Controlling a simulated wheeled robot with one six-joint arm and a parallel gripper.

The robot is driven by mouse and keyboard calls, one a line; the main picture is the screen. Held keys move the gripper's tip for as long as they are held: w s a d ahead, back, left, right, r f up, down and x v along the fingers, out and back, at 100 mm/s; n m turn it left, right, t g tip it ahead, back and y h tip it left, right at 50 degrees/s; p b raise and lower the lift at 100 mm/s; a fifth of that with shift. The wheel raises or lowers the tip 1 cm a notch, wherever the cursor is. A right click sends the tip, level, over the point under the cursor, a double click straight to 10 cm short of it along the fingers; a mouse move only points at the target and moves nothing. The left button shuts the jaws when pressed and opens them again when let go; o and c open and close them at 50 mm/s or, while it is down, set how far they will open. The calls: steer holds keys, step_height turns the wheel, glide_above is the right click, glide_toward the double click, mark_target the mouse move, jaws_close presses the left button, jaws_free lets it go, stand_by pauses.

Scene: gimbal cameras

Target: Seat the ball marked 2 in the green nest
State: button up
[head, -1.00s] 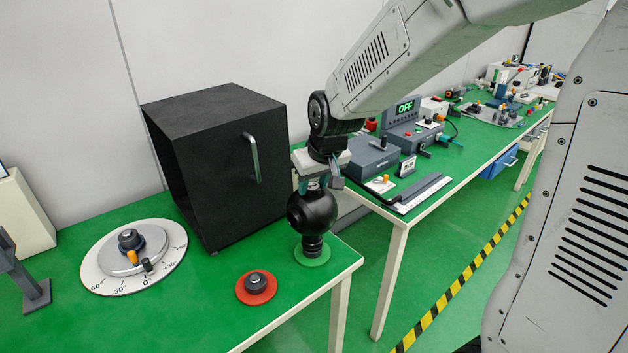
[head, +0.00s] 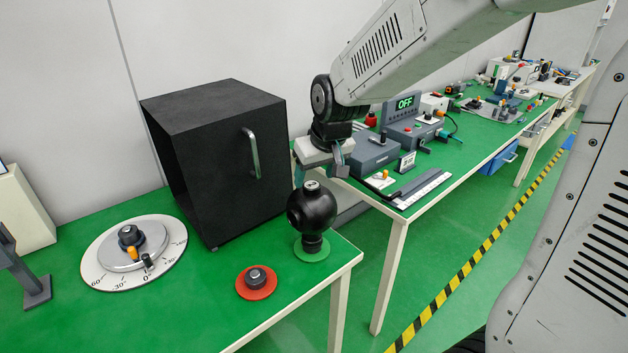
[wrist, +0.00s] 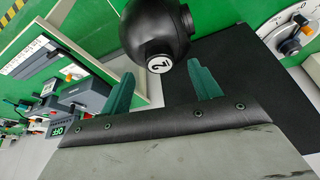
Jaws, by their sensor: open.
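The black ball marked 2 (head: 312,209) sits on the dark post of the green nest (head: 301,252), near the front right corner of the near table. Its white label with the 2 faces up and also shows in the wrist view (wrist: 159,64). A short black stub sticks out from its side. My gripper (head: 319,172) is open and empty, just above the ball. In the wrist view its teal fingers (wrist: 163,90) are spread apart, with the ball beyond their tips. The contact between ball and post is too dark to see closely.
A red nest (head: 256,283) with a dark knob is left of the green nest. A black cabinet (head: 215,165) with a handle stands close behind. A round dial (head: 134,252) is at the left. A second table (head: 398,218) with devices lies across a gap at the right.

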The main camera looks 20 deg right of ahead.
steer(key=v, duration=0.4)
steer(key=shift+s+r, duration=0.1)
steer(key=shift+r, duration=0.2)
steer(key=s+d+r+g, duration=0.1)
steer(key=s, duration=1.2)
steer(key=s+d+r+m+g, duration=0.1)
steer(key=s+g, duration=0.1)
steer(key=s, duration=1.1)
steer(key=shift+s+d+h, duration=0.15)
steer(key=shift+d+h, duration=0.15)
steer(key=shift+d, duration=0.1)
